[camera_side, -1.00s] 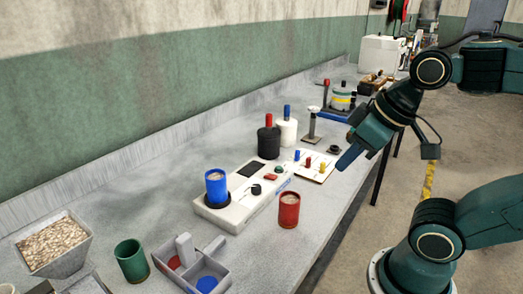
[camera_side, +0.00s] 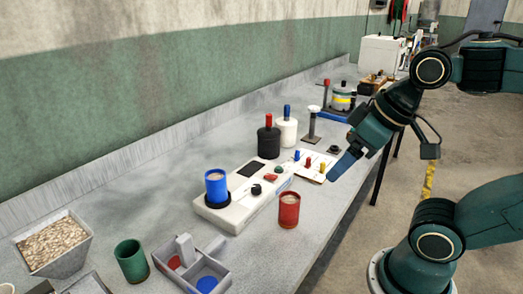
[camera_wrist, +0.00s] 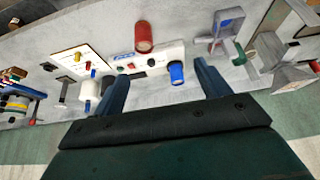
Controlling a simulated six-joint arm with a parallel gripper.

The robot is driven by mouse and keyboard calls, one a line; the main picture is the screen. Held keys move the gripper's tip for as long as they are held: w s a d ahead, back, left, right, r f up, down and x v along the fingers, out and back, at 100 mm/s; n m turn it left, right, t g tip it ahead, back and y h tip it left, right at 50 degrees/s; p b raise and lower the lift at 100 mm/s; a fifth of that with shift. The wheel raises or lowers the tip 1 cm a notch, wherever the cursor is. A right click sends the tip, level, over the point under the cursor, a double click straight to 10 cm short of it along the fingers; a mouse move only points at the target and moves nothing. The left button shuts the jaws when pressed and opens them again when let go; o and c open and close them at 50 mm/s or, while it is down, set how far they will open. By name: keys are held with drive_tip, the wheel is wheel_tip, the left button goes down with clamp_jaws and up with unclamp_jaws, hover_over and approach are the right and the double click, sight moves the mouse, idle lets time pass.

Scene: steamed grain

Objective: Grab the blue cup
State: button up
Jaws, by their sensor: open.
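The blue cup (camera_side: 216,188) stands upright on the round dark plate of a white scale-like device (camera_side: 238,212), with pale grain visible inside. In the wrist view the blue cup (camera_wrist: 177,73) appears between the two fingers, nearer the right one, and beyond their tips. My gripper (camera_side: 338,168) is above the right front edge of the bench, well to the right of the cup and apart from it. In the wrist view my gripper (camera_wrist: 160,72) is open, its two blue fingers spread with nothing between them.
A red cup (camera_side: 289,210) stands in front of the device. A green cup (camera_side: 131,261), a grey divided tray (camera_side: 200,262) and a grain hopper (camera_side: 54,245) are at the left. Black (camera_side: 268,142) and white (camera_side: 287,132) bottles stand behind. A card with coloured pegs (camera_side: 311,172) lies near my gripper.

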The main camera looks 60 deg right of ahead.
drive_tip(key=w+r+m+g, duration=0.1)
drive_tip(key=w+r+m, duration=0.2)
drive_tip(key=w, duration=0.4)
drive_tip(key=m+g, duration=0.4)
drive_tip(key=m, duration=0.5)
hover_over(217, 188)
drive_tip(key=w+d, duration=0.2)
wheel_tip(217, 188, down, 6)
drive_tip(key=shift+w+f+g, duration=0.25)
drive_tip(key=shift+f+g, duration=0.05)
drive_tip(key=shift+f, duration=4.35)
